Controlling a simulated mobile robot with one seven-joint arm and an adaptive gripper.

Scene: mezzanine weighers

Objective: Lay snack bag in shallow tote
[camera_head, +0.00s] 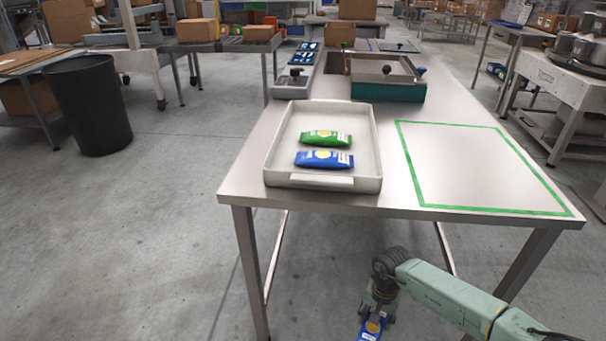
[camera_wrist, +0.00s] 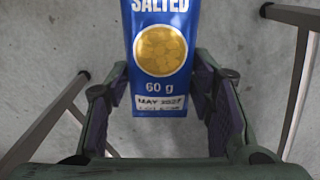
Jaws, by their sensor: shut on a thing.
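A blue snack bag (camera_wrist: 160,60) marked "SALTED" and "60 g" is between the fingers of my gripper (camera_wrist: 165,105) in the wrist view. My gripper is shut on it. In the head view my gripper (camera_head: 377,312) hangs low in front of the table's front edge, with the held bag (camera_head: 371,328) cut off at the bottom of the picture. A shallow white tote (camera_head: 271,150) sits at the table's front left. A green bag (camera_head: 326,138) and another blue bag (camera_head: 324,159) lie flat inside it.
The steel table (camera_head: 400,199) has a bare area outlined in green tape (camera_head: 480,208) right of the tote. A teal-sided box (camera_head: 388,91) with a knobbed frame stands behind. A grey scale (camera_head: 293,83) is behind the tote. A black bin (camera_head: 91,105) stands on the floor at left.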

